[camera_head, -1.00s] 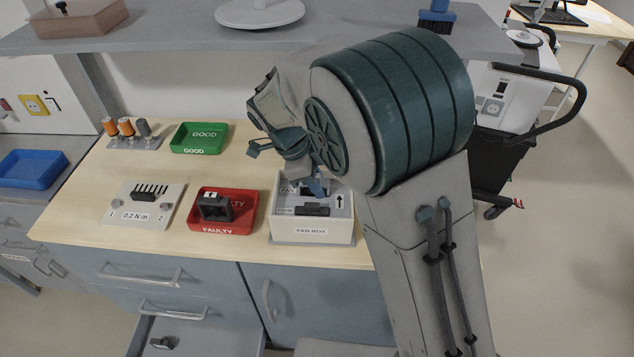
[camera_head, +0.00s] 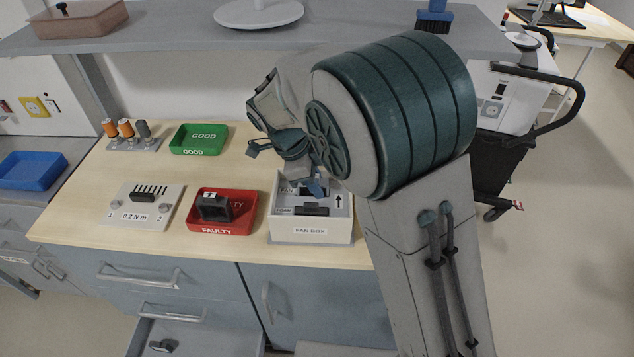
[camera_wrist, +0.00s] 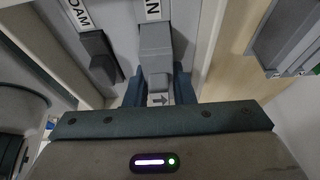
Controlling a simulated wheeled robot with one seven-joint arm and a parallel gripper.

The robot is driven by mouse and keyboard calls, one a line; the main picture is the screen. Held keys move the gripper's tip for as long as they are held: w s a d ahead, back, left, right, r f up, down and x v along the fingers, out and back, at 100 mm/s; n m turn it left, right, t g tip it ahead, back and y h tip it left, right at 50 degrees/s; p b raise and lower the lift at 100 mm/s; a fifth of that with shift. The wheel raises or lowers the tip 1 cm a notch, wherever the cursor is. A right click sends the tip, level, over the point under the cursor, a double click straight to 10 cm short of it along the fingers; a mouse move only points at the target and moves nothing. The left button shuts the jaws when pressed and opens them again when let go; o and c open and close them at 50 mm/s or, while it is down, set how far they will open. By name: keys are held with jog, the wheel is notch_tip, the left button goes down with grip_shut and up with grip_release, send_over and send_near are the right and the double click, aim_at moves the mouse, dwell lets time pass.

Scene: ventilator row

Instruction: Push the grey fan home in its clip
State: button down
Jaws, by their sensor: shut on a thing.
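In the wrist view, the grey fan (camera_wrist: 156,48) is a blocky grey part with a white arrow label, lying beside the FAN label of the box. My gripper (camera_wrist: 159,84) has a blue finger on each side of it and is shut on it. In the head view, my arm covers most of the gripper; the blue fingertips (camera_head: 317,187) show over the back of the fan box (camera_head: 310,231). The fan is mostly hidden there. I cannot tell how deep it sits in its clip.
A dark foam piece (camera_head: 311,210) lies in the box's front slot. Left of the box stand a red FAULTY tray (camera_head: 222,228) holding a dark fan-like part (camera_head: 214,208), and a white torque plate (camera_head: 141,214). A green GOOD tray (camera_head: 199,138) sits behind. A shelf (camera_head: 170,36) hangs above.

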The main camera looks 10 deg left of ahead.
aim_at(319, 176)
jog(key=shift+s+f, duration=0.2)
jog(key=shift+f, duration=0.3)
jog(key=shift+s+f, duration=0.2)
jog(key=shift+f, duration=0.25)
jog(key=c, duration=1.1)
grip_release()
jog(key=shift+c, duration=0.2)
jog(key=shift+w+f, duration=0.15)
jog(key=shift+w, duration=0.05)
jog(key=shift+s, duration=0.1)
jog(key=shift+w+a+r+p, duration=0.1)
jog(key=shift+w+r+p, duration=0.1)
jog(key=shift+r+p, duration=0.65)
jog(key=shift+s+a+r+p, duration=0.1)
jog(key=shift+r+p, duration=0.2)
jog(key=shift+r, duration=0.65)
jog(key=shift+w+r+p, duration=0.2)
jog(key=shift+r+p, duration=0.5)
jog(key=shift+r, duration=0.45)
jog(key=shift+r+p, duration=0.45)
jog(key=shift+r, duration=0.45)
